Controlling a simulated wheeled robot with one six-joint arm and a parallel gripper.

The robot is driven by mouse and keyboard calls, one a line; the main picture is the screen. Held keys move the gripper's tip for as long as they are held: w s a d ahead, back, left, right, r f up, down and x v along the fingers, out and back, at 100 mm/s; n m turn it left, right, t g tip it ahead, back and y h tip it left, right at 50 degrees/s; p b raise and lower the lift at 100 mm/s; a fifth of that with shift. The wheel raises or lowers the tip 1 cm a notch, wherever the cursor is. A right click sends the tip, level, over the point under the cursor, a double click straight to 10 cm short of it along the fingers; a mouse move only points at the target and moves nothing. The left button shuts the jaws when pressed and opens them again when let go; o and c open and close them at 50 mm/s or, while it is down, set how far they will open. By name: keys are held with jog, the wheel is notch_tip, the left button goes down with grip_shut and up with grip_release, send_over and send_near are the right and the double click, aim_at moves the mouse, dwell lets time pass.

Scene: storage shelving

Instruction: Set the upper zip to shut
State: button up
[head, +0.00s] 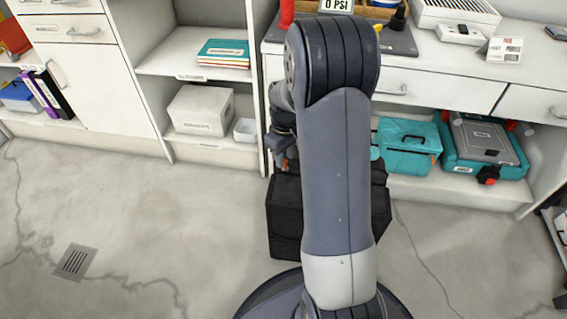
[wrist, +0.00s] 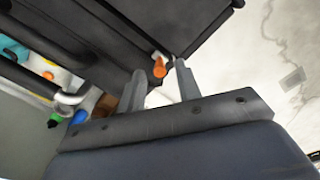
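A black bag (head: 285,215) stands on the floor against the shelving, partly hidden behind my arm in the head view. In the wrist view its dark panels (wrist: 195,22) fill the top. A small orange zip pull (wrist: 160,66) shows at an edge of the bag; I cannot tell for sure which zip it belongs to. My gripper (wrist: 160,80) is open, with one finger on each side of the pull in the picture. The pull appears at or just past the fingertips, and no contact is visible. In the head view my gripper (head: 281,150) is mostly hidden.
A teal bag (head: 408,150) and a teal case (head: 485,145) sit on the low shelf at right. A white box (head: 201,110) is on the left shelving. Colourful items (wrist: 52,75) and a dark bar show at left in the wrist view. The floor at left is clear.

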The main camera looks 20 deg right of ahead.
aim_at(285, 165)
jog(key=shift+f+b, duration=0.3)
jog(key=shift+f, duration=0.95)
jog(key=shift+c, duration=0.5)
grip_shut()
